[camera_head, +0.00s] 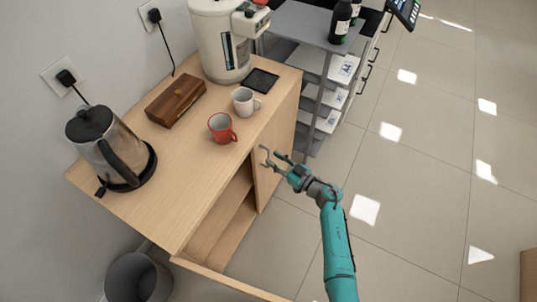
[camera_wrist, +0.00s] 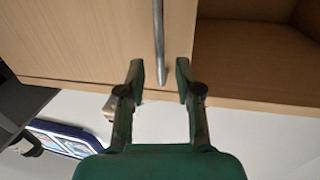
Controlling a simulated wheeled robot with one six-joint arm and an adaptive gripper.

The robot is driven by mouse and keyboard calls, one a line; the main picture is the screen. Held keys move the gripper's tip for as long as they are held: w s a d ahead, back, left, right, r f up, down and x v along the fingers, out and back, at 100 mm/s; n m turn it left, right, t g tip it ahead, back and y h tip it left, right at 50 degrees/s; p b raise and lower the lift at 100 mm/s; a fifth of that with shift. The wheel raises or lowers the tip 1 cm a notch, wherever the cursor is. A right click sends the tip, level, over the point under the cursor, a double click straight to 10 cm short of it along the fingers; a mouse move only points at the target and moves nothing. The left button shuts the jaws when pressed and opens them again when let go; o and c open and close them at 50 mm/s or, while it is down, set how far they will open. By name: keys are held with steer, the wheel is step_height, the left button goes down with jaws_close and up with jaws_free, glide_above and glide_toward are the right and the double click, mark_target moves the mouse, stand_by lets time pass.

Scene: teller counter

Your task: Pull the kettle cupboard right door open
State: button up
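The kettle cupboard (camera_head: 185,205) is a pale wooden cabinet with a kettle (camera_head: 112,150) on top. Its right door (camera_head: 268,178) looks closed, flush with the front. The right door also shows in the wrist view (camera_wrist: 90,40), with a vertical metal bar handle (camera_wrist: 158,40). My gripper (camera_head: 273,161) is in front of this door, at the handle. In the wrist view my gripper (camera_wrist: 160,78) is open. The handle's lower end lies between the two fingers, with gaps visible on both sides. The handle is small and partly confused with the fingers in the head view.
The cupboard's left door (camera_head: 228,284) stands open, swung outward, and the shelf inside shows. Two mugs, a wooden box (camera_head: 175,100) and a water dispenser (camera_head: 222,40) stand on top. A grey shelf rack (camera_head: 325,75) is beyond.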

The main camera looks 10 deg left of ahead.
steer(key=shift+x, duration=1.75)
jaws_close()
